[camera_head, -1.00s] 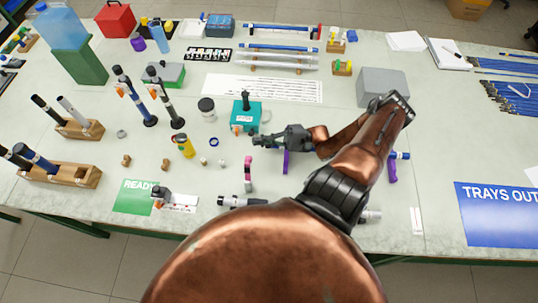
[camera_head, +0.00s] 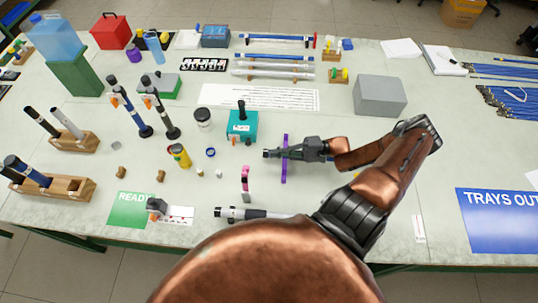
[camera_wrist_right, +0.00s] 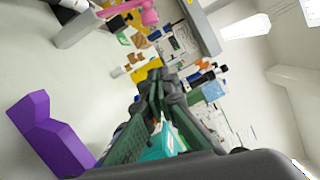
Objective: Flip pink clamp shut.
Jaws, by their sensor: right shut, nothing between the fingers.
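The pink clamp (camera_head: 245,178) stands at the front middle of the table, its pink part rising above a small grey foot. Its pink part also shows at the top of the right wrist view (camera_wrist_right: 148,14). I cannot tell how far it is swung open. My right gripper (camera_head: 268,154) is shut and empty, to the right of the clamp and a little farther back, apart from it. Its dark fingers show together in the right wrist view (camera_wrist_right: 155,80). My left gripper is not in view.
A purple support (camera_head: 284,172) stands under and beside my right gripper. A black and white rod (camera_head: 245,213) lies in front of the clamp. A teal box (camera_head: 242,127) stands behind, and a yellow can (camera_head: 180,156) is to the left. A grey box (camera_head: 381,95) stands at right.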

